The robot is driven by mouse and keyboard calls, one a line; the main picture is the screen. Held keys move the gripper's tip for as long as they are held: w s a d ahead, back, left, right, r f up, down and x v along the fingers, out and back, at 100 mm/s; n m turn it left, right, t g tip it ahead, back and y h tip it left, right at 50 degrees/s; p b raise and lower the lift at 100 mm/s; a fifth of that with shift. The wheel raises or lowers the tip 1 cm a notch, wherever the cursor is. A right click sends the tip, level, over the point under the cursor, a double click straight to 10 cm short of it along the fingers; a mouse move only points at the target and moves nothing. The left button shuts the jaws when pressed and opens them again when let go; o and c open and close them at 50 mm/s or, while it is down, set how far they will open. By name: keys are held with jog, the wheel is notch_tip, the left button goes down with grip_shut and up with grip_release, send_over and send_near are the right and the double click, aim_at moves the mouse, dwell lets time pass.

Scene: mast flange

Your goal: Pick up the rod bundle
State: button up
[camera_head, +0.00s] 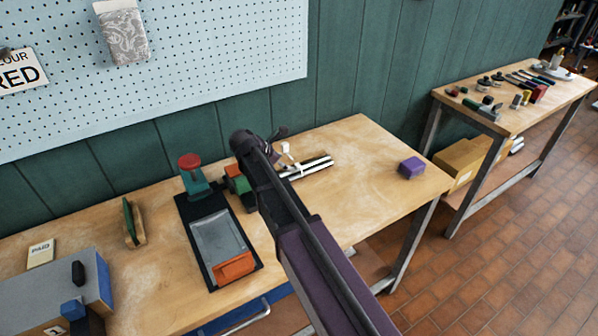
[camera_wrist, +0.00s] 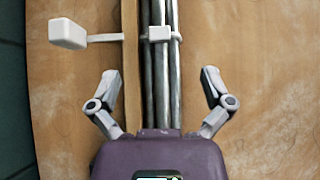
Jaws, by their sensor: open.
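The rod bundle (camera_wrist: 160,75) is several long grey metal rods lying side by side, with a white clip or tie across them. In the wrist view it runs up the picture between my gripper's fingers. My gripper (camera_wrist: 160,80) is open, with one finger on each side of the rods and a gap to each. In the head view the rod bundle (camera_head: 310,168) lies on the wooden bench, partly hidden behind my arm and gripper (camera_head: 284,148).
A white block on a stem (camera_wrist: 68,34) sticks out left of the rods. A purple block (camera_head: 411,167) stands to the right on the bench. A black tray (camera_head: 190,235) and a teal-and-red tool (camera_head: 193,175) stand left of my arm. Bench between rods and purple block is clear.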

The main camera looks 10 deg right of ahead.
aim_at(298, 167)
jog(key=shift+b+x, duration=1.45)
jog(key=shift+x, duration=1.05)
jog(key=shift+d+r, duration=0.15)
jog(key=c, duration=1.2)
